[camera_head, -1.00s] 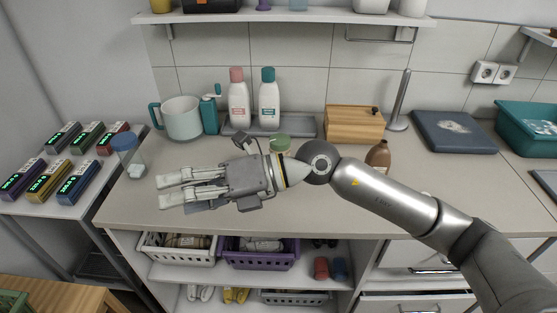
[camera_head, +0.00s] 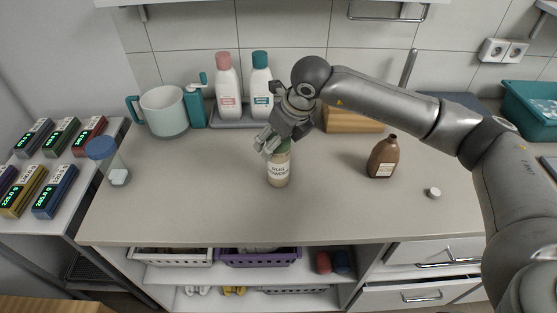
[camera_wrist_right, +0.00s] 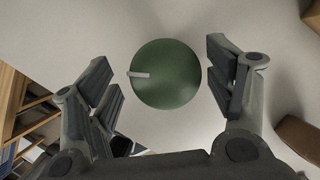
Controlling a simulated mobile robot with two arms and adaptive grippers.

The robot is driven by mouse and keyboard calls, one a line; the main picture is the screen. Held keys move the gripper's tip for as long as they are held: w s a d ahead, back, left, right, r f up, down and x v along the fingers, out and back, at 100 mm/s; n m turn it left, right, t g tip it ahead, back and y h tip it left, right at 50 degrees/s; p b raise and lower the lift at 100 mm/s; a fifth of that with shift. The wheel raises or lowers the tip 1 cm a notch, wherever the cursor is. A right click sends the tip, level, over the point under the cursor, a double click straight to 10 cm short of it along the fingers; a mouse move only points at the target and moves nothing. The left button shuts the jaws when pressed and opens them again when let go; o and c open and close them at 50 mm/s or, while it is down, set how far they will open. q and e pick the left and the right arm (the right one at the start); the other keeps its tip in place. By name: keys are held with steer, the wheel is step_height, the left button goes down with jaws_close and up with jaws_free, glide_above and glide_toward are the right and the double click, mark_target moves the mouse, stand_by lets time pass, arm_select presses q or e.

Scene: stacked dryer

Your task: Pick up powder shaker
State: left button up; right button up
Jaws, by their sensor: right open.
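The powder shaker (camera_head: 278,173) is a small jar with a pale body, a printed label and a green lid. It stands upright on the counter. In the right wrist view its round green lid (camera_wrist_right: 166,74) with a short white mark lies between the open fingers, with a gap on each side. My right gripper (camera_head: 268,142) is open, points down over the shaker and hides part of its lid in the head view. My left gripper is not in view.
A brown bottle (camera_head: 382,157) and a small white cap (camera_head: 433,193) stand to the right. White bottles on a tray (camera_head: 235,118) and a wooden box (camera_head: 352,119) are behind. The front counter (camera_head: 230,220) is clear.

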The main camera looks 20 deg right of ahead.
mark_target(279, 164)
steer(key=p+x, duration=0.1)
steer(key=x, duration=0.2)
steer(key=p+x, duration=0.1)
steer(key=x, duration=0.1)
steer(key=shift+d+f+p, duration=0.2)
steer(key=shift+f+p, duration=0.15)
steer(key=shift+f, duration=0.05)
steer(key=shift+c, duration=0.7)
steer(key=c, duration=1)
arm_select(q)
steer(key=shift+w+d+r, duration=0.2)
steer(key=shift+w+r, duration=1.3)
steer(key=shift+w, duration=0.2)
arm_select(e)
steer(key=shift+c, duration=0.3)
